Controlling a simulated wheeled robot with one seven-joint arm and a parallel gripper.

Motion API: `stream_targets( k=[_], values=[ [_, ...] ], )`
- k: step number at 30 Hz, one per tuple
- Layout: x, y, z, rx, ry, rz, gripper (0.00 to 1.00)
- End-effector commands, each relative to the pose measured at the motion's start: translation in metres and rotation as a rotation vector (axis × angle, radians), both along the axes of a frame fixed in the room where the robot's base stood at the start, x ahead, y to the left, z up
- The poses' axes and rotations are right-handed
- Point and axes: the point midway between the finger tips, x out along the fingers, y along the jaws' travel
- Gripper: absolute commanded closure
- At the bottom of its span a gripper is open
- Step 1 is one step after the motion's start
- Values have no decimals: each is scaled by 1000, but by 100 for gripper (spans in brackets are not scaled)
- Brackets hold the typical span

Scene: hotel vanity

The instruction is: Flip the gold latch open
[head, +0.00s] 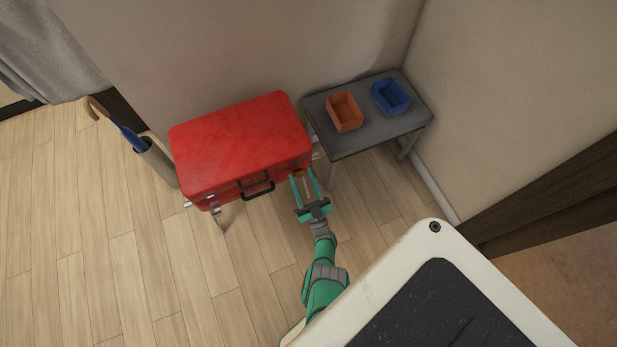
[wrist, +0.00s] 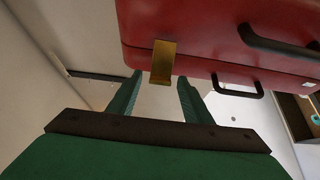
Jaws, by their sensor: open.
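The gold latch (wrist: 163,62) is on the front of the red suitcase (head: 240,145); it shows clearly in the wrist view as a flat gold plate hanging over the seam. In the head view it is a small gold spot near the suitcase's front right corner, by my fingertips. My gripper (head: 304,174) is open and empty at that corner. In the wrist view my gripper (wrist: 160,85) has its fingers apart, one on each side of the latch's lower end. I cannot tell whether they touch the latch. The suitcase (wrist: 200,30) is closed.
Two black handles (head: 257,186) are on the suitcase front. A dark grey table (head: 350,144) with an orange bin (head: 344,112) and a blue bin (head: 390,97) stands to the right. An umbrella stand (head: 157,163) is at the left. The wooden floor in front is clear.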

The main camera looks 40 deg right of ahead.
Motion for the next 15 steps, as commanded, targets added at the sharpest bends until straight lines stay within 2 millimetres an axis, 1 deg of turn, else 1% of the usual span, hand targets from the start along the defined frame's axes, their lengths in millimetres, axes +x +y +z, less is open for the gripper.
stream_targets(
  k=[6, 15],
  values=[
    [-7, 1, -5, 2, 0, -1, 55],
    [-21, 3, -7, -1, 0, -9, 55]
  ],
)
